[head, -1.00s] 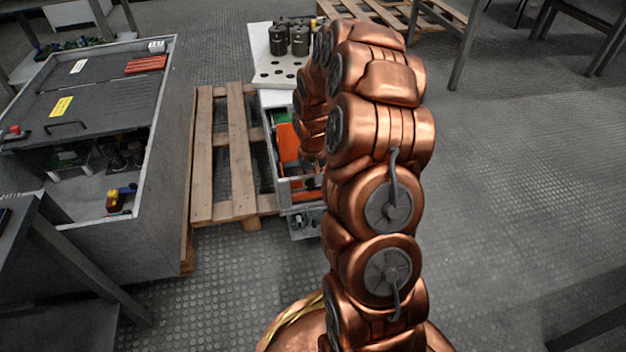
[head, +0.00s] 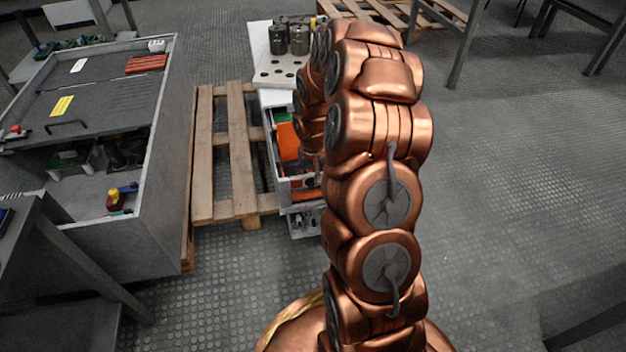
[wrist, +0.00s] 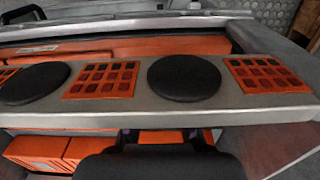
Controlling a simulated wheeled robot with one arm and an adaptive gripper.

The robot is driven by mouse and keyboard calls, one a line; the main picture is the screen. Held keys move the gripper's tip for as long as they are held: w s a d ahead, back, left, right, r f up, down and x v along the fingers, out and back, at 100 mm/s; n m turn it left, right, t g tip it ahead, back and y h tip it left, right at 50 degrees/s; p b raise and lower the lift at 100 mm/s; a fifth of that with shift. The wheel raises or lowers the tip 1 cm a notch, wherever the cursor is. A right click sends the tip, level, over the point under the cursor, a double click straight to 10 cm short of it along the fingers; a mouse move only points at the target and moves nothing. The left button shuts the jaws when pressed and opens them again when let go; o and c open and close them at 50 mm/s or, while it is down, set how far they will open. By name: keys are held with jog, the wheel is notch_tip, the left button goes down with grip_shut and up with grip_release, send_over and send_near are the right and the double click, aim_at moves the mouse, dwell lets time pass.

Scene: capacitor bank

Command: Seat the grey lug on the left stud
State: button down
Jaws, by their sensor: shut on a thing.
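The dark body of my gripper (wrist: 160,162) shows at the bottom edge of the wrist view. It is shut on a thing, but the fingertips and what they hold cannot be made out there. In front of it a grey bar with black round discs (wrist: 184,82) and orange grilles (wrist: 268,74) runs across the picture. In the head view my own copper arm covers the gripper. I cannot pick out the grey lug or the left stud in either view.
An open drawer unit with orange parts (head: 288,142) stands beside a wooden pallet (head: 228,150). Dark canisters (head: 278,40) stand on a white top with holes (head: 270,78). A grey cabinet (head: 160,120) is at left.

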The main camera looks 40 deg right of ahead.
jog(key=shift+f, duration=0.7)
dwell(1.1)
jog(key=c, duration=1.1)
grip_release()
jog(key=shift+r, duration=0.1)
notch_tip(320, 180, up, 12)
jog(key=s+a+r+n+p, duration=0.1)
jog(key=s+a+r+p, duration=0.3)
jog(key=r+p, duration=0.4)
jog(key=s+a+r+n+p, duration=0.1)
jog(key=s+a+r+p, duration=0.35)
jog(key=r, duration=0.65)
jog(key=s+a+r+n+p, duration=0.1)
jog(key=s+a+r+p, duration=0.1)
jog(key=a+r+p, duration=0.5)
jog(key=shift+n+g, duration=0.8)
jog(key=shift+g, duration=0.1)
jog(key=s+a+r+p, duration=0.1)
jog(key=s+r+p, duration=0.5)
jog(key=r, duration=0.3)
jog(key=s+a+r+p, duration=0.2)
jog(key=s+r+p, duration=0.5)
jog(key=r+p, duration=0.1)
jog(key=s+a+r+p, duration=0.2)
jog(key=s+r+p, duration=0.4)
jog(key=r+p, duration=0.3)
jog(key=shift+s+a+r, duration=0.1)
jog(key=shift+s+r, duration=0.2)
jog(key=shift+s, duration=0.1)
